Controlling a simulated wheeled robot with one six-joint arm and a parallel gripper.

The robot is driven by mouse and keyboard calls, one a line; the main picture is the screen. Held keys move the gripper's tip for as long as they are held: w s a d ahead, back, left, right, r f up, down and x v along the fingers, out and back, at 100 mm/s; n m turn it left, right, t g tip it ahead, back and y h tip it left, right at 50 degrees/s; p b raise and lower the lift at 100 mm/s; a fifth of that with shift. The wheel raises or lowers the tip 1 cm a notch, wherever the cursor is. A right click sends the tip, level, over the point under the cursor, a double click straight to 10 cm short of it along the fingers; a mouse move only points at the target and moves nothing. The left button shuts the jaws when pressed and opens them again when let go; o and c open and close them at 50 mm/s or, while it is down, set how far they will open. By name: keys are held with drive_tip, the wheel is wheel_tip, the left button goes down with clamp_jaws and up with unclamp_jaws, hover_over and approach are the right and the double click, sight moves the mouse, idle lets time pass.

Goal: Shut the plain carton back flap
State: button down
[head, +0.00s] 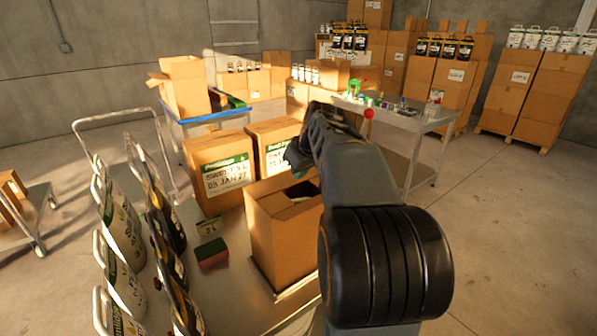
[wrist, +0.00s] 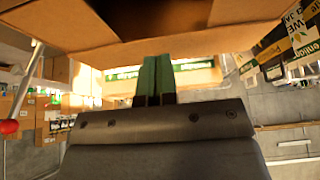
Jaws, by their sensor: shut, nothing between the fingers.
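The plain carton (head: 275,243) stands on the metal cart in the middle of the head view. Its top is at least partly open, with a dark gap inside. My arm hides its right side, and I cannot make out the back flap's angle for certain. My gripper (head: 293,157), with green fingers, is at the carton's far side, near its top edge. In the wrist view the shut, empty fingers (wrist: 155,75) point at a cardboard edge of the carton (wrist: 215,42), with a dark opening above it. I cannot tell whether they touch it.
Two labelled cartons (head: 218,172) (head: 270,132) stand just behind the plain one. Several jugs (head: 122,232) line the cart's left side, with a green and red sponge (head: 211,252) beside them. A metal table (head: 418,122) with small items stands behind right. Floor at right is clear.

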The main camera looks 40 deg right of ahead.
drive_tip(key=s+v, duration=0.1)
drive_tip(key=v, duration=1.1)
drive_tip(key=shift+s+f, duration=0.25)
drive_tip(key=shift+f, duration=0.1)
